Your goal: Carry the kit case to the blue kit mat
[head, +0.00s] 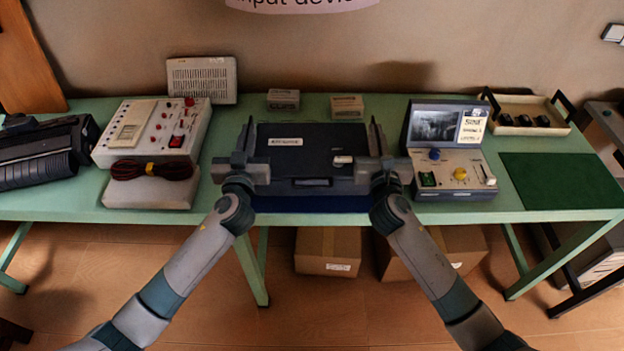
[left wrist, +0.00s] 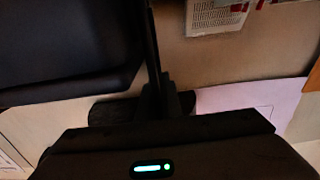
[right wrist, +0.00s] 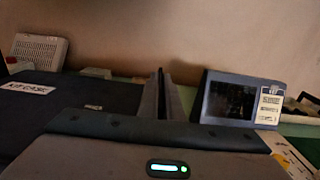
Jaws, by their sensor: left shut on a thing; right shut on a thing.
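The kit case (head: 300,152), a flat dark box with a white label and front handle, is level between my grippers in the head view. The blue kit mat (head: 312,204) shows as a strip at the table's front edge below the case; the case hides the rest. I cannot tell whether the case touches it. My left gripper (head: 250,138) is shut on the case's left side, my right gripper (head: 376,138) on its right side. The case also shows dark in the left wrist view (left wrist: 60,45) and labelled in the right wrist view (right wrist: 85,100).
On the green table, a white control panel (head: 150,125) and a cable bundle (head: 150,171) stand left. A screen device (head: 448,140) stands close right of my right gripper. Small boxes (head: 283,99) sit behind the case. A green mat (head: 560,180) lies empty at right.

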